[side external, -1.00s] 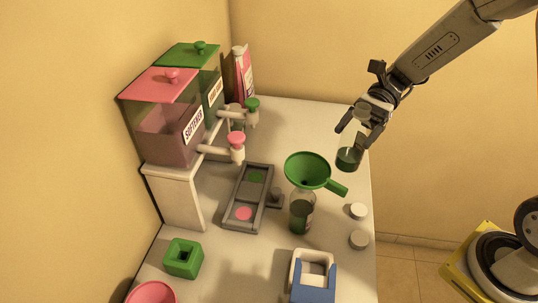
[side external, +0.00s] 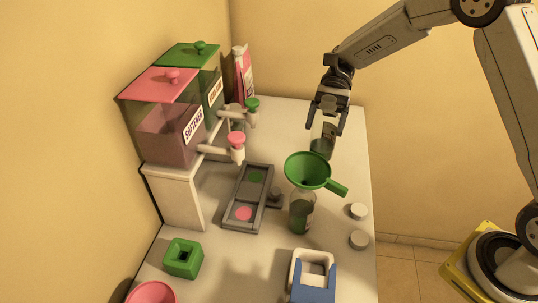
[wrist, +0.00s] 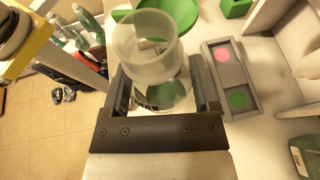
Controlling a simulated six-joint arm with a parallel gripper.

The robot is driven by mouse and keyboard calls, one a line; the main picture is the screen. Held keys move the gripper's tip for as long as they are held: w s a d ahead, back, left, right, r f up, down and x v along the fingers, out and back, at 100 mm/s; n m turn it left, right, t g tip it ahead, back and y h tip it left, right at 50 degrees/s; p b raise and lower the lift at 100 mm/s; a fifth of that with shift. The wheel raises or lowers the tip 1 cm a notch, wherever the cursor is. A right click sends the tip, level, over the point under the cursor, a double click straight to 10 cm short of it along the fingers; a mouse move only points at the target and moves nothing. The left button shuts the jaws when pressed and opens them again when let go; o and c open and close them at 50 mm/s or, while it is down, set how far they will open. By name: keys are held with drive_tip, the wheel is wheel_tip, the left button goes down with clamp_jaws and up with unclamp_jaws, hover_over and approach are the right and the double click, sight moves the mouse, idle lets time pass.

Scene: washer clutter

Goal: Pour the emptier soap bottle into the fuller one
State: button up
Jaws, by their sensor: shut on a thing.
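My gripper (side external: 327,112) is shut on a clear soap bottle (side external: 321,147) with a little green liquid low in it. In the wrist view the bottle's open, uncapped neck (wrist: 147,35) rises between the fingers. The other soap bottle (side external: 302,217) stands upright on the counter and holds green liquid. A green funnel (side external: 308,168) with a side handle sits in its mouth. The held bottle is just behind and above the funnel in the side view, close to its rim; I cannot tell the exact gap. It looks near upright.
A grey tray (side external: 238,217) with green and pink discs lies left.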

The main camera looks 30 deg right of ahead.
sight(321, 128)
idle(0.4)
drive_tip(key=shift+s+a+r+t+h, duration=0.15)
drive_tip(key=shift+s+a+t+h, duration=0.15)
drive_tip(key=shift+t+h, duration=0.4)
drive_tip(key=shift+s+a+r+t+h, duration=0.15)
drive_tip(key=shift+a+t+h, duration=0.25)
drive_tip(key=shift+h, duration=0.6)
drive_tip(key=shift+s+a+f+t+h, duration=0.15)
drive_tip(key=shift+s+a+t+h, duration=0.2)
drive_tip(key=shift+h, duration=0.35)
drive_tip(key=shift+s+a+f+t+h, duration=0.15)
drive_tip(key=shift+a+t+h, duration=0.2)
drive_tip(key=shift+t+h, duration=0.3)
drive_tip(key=shift+r+t+h, duration=0.4)
drive_tip(key=shift+r+h, duration=0.05)
drive_tip(key=shift+h, duration=0.4)
drive_tip(key=shift+w+d+f+t+h, duration=0.15)
drive_tip(key=shift+f+t+h, duration=0.25)
drive_tip(key=shift+t+h, duration=0.15)
drive_tip(key=shift+d+f+t+h, duration=0.1)
drive_tip(key=shift+f+t+h, duration=0.3)
drive_tip(key=shift+h, duration=0.45)
drive_tip(key=shift+w+r+t+h, duration=0.1)
drive_tip(key=shift+r+t+h, duration=0.4)
drive_tip(key=shift+h, duration=0.2)
drive_tip(key=shift+s+a+r+t+h, duration=0.35)
drive_tip(key=shift+a+r+t+h, duration=0.15)
drive_tip(key=shift+h, duration=0.2)
